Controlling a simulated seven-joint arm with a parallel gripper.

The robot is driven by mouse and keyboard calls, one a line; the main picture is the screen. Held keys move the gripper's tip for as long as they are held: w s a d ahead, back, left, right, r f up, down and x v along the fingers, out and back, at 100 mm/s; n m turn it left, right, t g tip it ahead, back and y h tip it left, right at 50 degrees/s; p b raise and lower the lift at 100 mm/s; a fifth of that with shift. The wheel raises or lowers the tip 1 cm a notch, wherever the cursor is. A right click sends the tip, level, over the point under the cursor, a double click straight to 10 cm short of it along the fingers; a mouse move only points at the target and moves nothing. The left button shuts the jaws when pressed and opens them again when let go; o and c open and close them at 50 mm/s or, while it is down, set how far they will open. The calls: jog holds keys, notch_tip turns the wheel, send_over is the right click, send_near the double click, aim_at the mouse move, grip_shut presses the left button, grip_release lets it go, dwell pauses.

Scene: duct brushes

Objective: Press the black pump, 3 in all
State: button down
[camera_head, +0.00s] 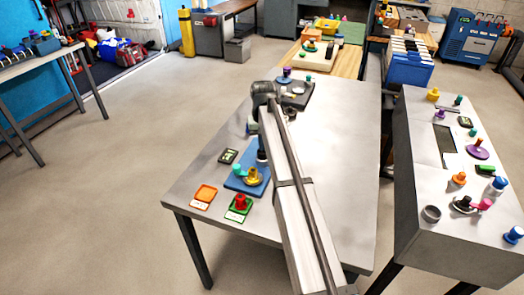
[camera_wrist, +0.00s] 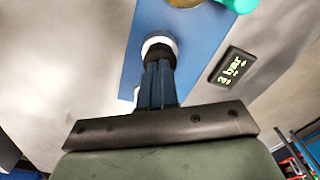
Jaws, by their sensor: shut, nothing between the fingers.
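The black pump (camera_head: 262,156) stands on a blue plate (camera_head: 259,188) on the grey table, partly hidden by my arm. In the wrist view the pump (camera_wrist: 158,51) shows as a black top with a white collar, right at the tips of my gripper (camera_wrist: 158,68). My gripper is shut and holds nothing. Its fingertips overlap the pump's top in the picture; I cannot tell whether they touch it. In the head view my arm hides most of the gripper. A small display (camera_wrist: 232,66) beside the plate shows green text ending in "bar".
A yellow knob (camera_head: 253,177) and a teal knob (camera_head: 239,169) share the blue plate. A grey bench (camera_head: 420,190) with several coloured parts stands at the right.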

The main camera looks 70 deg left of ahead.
jog(key=shift+r, duration=0.1)
jog(key=shift+r, duration=2.9)
